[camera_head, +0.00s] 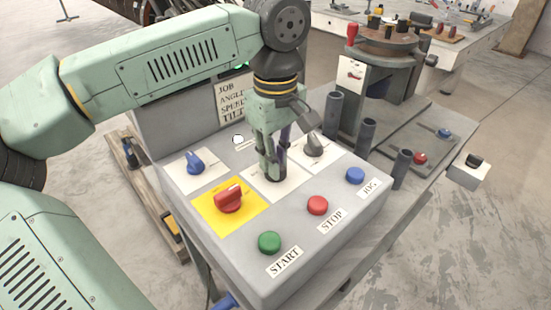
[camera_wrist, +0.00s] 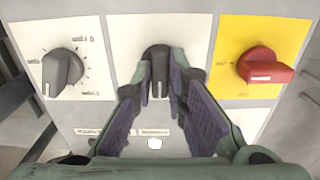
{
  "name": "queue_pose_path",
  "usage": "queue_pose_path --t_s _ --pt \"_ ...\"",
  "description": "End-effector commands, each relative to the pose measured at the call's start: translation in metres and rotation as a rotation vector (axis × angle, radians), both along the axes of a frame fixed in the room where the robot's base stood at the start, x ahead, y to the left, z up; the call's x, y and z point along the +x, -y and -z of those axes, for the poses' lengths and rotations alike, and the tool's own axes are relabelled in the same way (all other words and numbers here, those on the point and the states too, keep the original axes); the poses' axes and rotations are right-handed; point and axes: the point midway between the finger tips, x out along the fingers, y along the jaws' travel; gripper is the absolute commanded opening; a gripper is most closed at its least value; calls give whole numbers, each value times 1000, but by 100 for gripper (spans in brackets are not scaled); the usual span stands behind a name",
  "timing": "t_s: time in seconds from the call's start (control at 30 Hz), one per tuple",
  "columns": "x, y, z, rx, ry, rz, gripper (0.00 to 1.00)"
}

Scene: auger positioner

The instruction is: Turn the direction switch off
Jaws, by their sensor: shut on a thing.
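The direction switch appears to be the dark knob (camera_wrist: 157,58) on the white middle plate in the wrist view. My gripper (camera_wrist: 160,84) is shut on this knob, with one finger on each side. The knob stands about upright in that picture; its label is too small to read. In the head view my gripper (camera_head: 271,172) points down onto the middle white plate (camera_head: 291,186) of the grey control box, and its fingers hide most of the knob.
A red switch on a yellow plate (camera_head: 228,197), a blue knob (camera_head: 195,163) and a grey knob (camera_head: 313,145) sit close around my gripper. Green START (camera_head: 269,242), red STOP (camera_head: 317,205) and blue JOG (camera_head: 355,175) buttons line the front. Dark posts (camera_head: 365,136) stand right of the box.

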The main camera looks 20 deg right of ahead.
Motion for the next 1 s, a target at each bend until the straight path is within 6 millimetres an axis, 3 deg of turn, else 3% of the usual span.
queue_pose_path --t_s 0.47,0.5,0.7,0.8,1.0 --pt "0 0 -1 0 2 -17 0" --pt "0 0 -1 0 2 -17 15" --pt "0 0 0 0 1 -16 28" --pt "0 0 0 0 1 -16 33" --pt "0 0 0 0 1 -16 33"
